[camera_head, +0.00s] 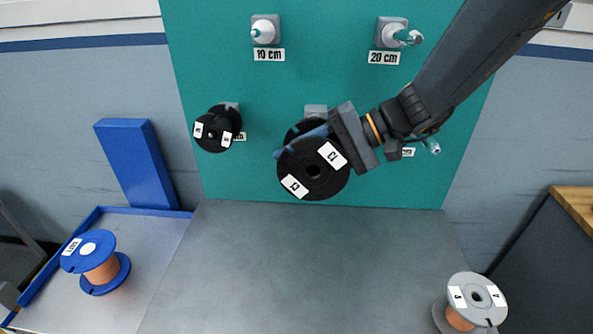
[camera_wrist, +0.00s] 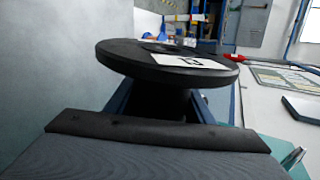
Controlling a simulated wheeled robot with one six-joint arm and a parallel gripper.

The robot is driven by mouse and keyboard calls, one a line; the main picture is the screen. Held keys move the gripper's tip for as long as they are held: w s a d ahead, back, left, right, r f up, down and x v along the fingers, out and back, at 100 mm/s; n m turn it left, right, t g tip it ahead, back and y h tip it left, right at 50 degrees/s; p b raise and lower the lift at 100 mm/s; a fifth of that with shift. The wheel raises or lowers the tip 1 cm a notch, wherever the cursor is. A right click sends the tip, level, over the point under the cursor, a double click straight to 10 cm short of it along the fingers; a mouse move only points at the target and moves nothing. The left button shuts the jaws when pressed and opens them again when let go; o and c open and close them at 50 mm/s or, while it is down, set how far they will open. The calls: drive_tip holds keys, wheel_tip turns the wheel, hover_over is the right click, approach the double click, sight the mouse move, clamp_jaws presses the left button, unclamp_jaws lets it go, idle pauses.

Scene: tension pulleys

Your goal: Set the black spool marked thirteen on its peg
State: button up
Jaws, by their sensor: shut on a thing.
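A black spool (camera_head: 318,188) with white labels on its flange is held in front of the teal board (camera_head: 270,180). Its label marks are too small to read surely. My gripper (camera_head: 303,140) is shut on this spool, with its blue fingers around the core between the flanges. In the wrist view the spool (camera_wrist: 130,60) stands tilted between the fingers, one flange towards the top of the picture. Behind the spool, a grey peg mount (camera_head: 316,110) shows on the board's lower middle. Its peg and label are hidden, and I cannot tell whether the spool touches it.
Another black spool (camera_head: 214,143) hangs on the lower left peg. Empty upper pegs are marked 10 cm (camera_head: 264,31) and 20 cm (camera_head: 392,35). A lower right peg tip (camera_head: 432,146) shows past my arm. A blue spool (camera_head: 98,250) and a grey spool (camera_head: 478,292) stand below; the middle tabletop (camera_head: 300,275) is clear.

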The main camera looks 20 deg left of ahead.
drive_tip(key=shift+w+a+f+b, duration=0.15)
drive_tip(key=shift+w+a+b, duration=0.15)
drive_tip(key=shift+w, duration=0.6)
drive_tip(key=shift+w+a+f+b, duration=0.1)
drive_tip(key=shift+w+a+b, duration=0.15)
drive_tip(key=shift+w, duration=0.65)
drive_tip(key=shift+s+d+r, duration=0.1)
drive_tip(key=shift+s, duration=0.1)
drive_tip(key=shift+w+b, duration=0.2)
drive_tip(key=shift+b, duration=0.15)
idle(0.6)
drive_tip(key=shift+w+a+f+b, duration=0.15)
drive_tip(key=shift+w+a+b, duration=0.15)
drive_tip(key=shift+w, duration=0.35)
drive_tip(key=shift+w+a+f+b, duration=0.15)
drive_tip(key=shift+w+b, duration=0.1)
drive_tip(key=shift+w, duration=0.35)
drive_tip(key=shift+w, duration=0.15)
idle(0.6)
drive_tip(key=shift+w+a+f+b, duration=0.1)
drive_tip(key=shift+w+a+b, duration=0.2)
drive_tip(key=shift+w, duration=0.35)
drive_tip(key=shift+w+a+f+b, duration=0.15)
drive_tip(key=shift+w+b, duration=0.25)
drive_tip(key=shift+w, duration=0.2)
drive_tip(key=shift+w, duration=0.2)
idle(0.4)
